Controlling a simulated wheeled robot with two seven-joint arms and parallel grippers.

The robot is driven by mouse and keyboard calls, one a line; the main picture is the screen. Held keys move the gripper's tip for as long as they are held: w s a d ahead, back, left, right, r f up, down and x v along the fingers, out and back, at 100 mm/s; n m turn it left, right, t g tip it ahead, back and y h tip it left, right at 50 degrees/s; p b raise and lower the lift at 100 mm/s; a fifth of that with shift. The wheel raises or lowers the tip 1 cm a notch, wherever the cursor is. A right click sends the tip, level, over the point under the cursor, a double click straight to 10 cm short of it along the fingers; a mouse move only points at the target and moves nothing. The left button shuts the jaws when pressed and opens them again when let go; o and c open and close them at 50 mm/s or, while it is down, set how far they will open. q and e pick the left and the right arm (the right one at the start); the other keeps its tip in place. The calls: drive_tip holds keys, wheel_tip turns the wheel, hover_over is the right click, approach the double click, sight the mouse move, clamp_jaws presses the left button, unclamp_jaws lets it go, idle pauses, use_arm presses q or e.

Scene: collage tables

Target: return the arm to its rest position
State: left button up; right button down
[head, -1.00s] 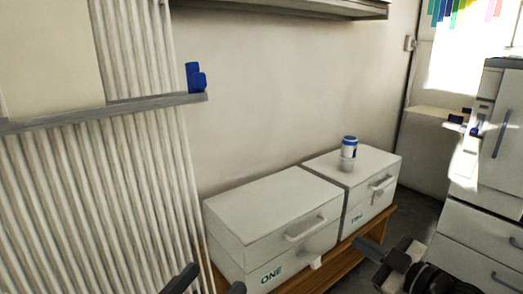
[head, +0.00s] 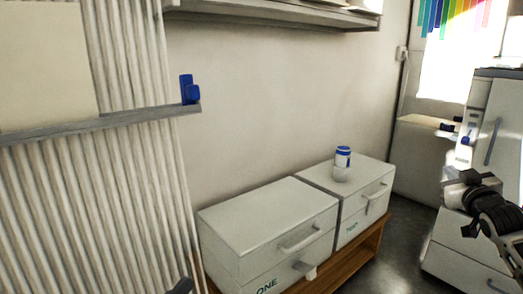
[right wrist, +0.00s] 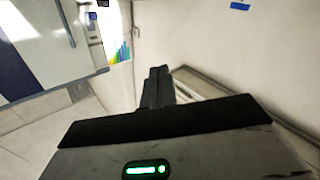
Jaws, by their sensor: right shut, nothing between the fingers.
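My right gripper (head: 462,178) is at the right edge of the head view, in front of the white cabinet and well to the right of the two boxes. In the right wrist view its dark fingers (right wrist: 157,86) are together, with nothing between them. Of my left gripper, only a dark tip (head: 184,286) shows at the bottom edge of the head view, too little to tell its opening.
White box ONE (head: 265,222) and a second white box (head: 368,184) stand on a low wooden bench (head: 345,268). A blue-and-white jar (head: 342,160) stands on the second box. A shelf (head: 275,12) hangs above. The white cabinet (head: 487,150) is close to my right arm.

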drive_tip(key=s+a+f+n+y, duration=0.1)
drive_tip(key=s+a+f+y, duration=0.25)
drive_tip(key=a, duration=0.65)
drive_tip(key=s+a+f+n+g+y, duration=0.1)
drive_tip(key=s+a+f+n+y, duration=0.3)
drive_tip(key=a, duration=0.6)
drive_tip(key=s+a+f+m+y, duration=0.1)
drive_tip(key=s+a+f+y, duration=0.15)
drive_tip(key=s+a, duration=0.55)
drive_tip(key=s+a+r+m+y, duration=0.2)
drive_tip(key=s+a+r+y, duration=0.35)
drive_tip(key=s+a, duration=0.8)
use_arm(q)
drive_tip(key=s+a+r+n+g+y+p, duration=0.1)
drive_tip(key=s+a+r+g+y+p, duration=0.3)
drive_tip(key=p, duration=2.9)
drive_tip(key=a+r+g+y, duration=0.1)
drive_tip(key=a+g+y, duration=0.1)
drive_tip(key=y, duration=0.1)
drive_tip(key=shift+s+a+r+g, duration=0.25)
drive_tip(key=shift+r+g, duration=0.05)
drive_tip(key=shift+g, duration=0.1)
use_arm(e)
drive_tip(key=s+d+r+m+g+h, duration=0.1)
drive_tip(key=s+d+r+g+h, duration=0.4)
drive_tip(key=h, duration=0.4)
wheel_tip(320, 180, up, 2)
drive_tip(key=shift+s+d+r+g, duration=0.25)
drive_tip(key=shift+s+d+g, duration=0.1)
drive_tip(key=shift+d+g, duration=0.7)
